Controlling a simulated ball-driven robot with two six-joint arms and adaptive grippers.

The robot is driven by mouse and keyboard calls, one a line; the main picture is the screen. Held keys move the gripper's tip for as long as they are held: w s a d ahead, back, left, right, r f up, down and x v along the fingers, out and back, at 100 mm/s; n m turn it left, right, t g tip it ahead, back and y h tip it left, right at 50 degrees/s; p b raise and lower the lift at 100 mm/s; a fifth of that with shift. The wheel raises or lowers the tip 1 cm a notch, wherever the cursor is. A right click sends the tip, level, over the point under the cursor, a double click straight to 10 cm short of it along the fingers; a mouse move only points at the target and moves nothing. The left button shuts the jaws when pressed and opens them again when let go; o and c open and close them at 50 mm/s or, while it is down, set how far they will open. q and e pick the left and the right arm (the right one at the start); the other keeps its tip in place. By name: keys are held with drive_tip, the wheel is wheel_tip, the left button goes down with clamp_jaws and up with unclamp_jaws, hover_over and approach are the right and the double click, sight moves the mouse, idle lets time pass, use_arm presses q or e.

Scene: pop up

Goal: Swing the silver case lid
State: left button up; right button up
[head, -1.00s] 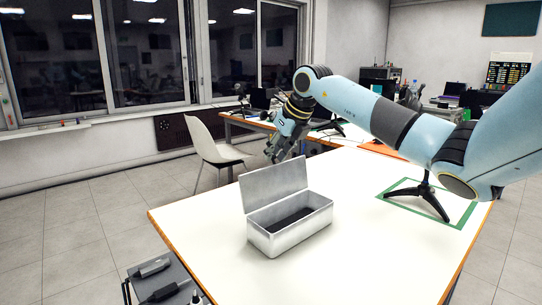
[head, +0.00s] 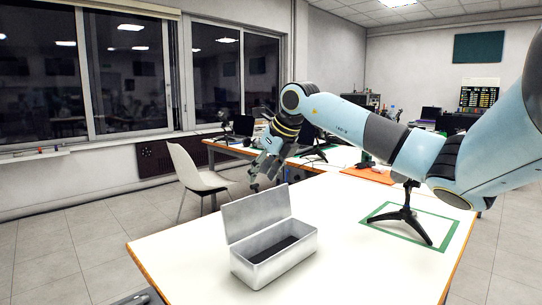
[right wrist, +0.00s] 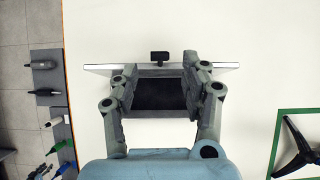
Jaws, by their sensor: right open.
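The silver case (head: 273,258) stands on the white table with its lid (head: 256,214) raised about upright at the back. Its dark inside shows. My right gripper (head: 262,182) is above and behind the lid in the head view, apart from it as far as I can see. In the right wrist view the gripper (right wrist: 160,80) is open, its two fingers apart. The lid's thin top edge (right wrist: 92,68) runs across beyond the fingers, and the dark case floor (right wrist: 160,95) shows between them. My left gripper is not in view.
A black tripod stand (head: 405,215) stands inside a green taped rectangle (head: 440,240) on the right of the table. A white chair (head: 197,178) is behind the table's left edge. The table (head: 340,270) is clear around the case.

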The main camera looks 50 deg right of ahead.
drive_tip(key=v, duration=0.8)
drive_tip(key=shift+s+r, duration=0.25)
drive_tip(key=shift+r, duration=0.05)
drive_tip(key=shift+f, duration=0.1)
